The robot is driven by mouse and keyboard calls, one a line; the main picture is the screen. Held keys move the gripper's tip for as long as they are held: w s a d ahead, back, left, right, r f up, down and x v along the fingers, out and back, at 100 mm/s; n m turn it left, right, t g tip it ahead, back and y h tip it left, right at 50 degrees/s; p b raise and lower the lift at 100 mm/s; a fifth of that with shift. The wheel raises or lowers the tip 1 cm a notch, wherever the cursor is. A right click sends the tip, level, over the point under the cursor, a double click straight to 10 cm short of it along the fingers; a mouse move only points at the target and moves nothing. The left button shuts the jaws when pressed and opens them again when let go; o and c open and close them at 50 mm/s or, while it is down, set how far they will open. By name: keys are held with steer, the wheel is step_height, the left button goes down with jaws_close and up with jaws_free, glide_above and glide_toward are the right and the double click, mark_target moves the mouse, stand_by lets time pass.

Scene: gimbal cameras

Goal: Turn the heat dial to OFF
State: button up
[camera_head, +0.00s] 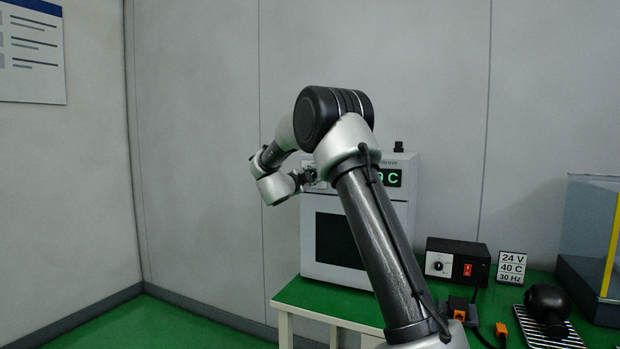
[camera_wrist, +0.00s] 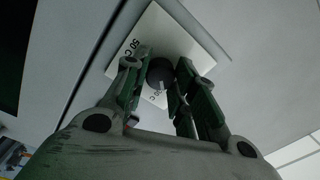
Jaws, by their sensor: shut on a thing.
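The heat dial is a small dark round knob (camera_wrist: 160,72) on a pale label plate (camera_wrist: 150,30) with "50 C" printed on it, in the wrist view. My gripper (camera_wrist: 160,80) has one finger on each side of the knob and is shut on it. The white mark on the knob points toward the lower part of the plate, and the fingers hide part of the lettering. In the head view my gripper (camera_head: 306,178) is at the upper left front of the white oven (camera_head: 312,270), where my arm hides the dial.
A black power box (camera_head: 457,262) with a dial and red switch stands right of the oven on the green bench (camera_head: 330,305). A sign (camera_head: 511,268) reads 24 V, 40 C, 30 Hz. A dark round object (camera_head: 547,302) sits on a striped plate.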

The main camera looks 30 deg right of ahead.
steer(key=shift+n, duration=4)
steer(key=o, duration=1)
steer(key=shift+o, duration=0.2)
steer(key=shift+a, duration=0.1)
steer(key=v, duration=1.1)
steer(key=shift+s+a, duration=0.25)
steer(key=shift+s, duration=0.15)
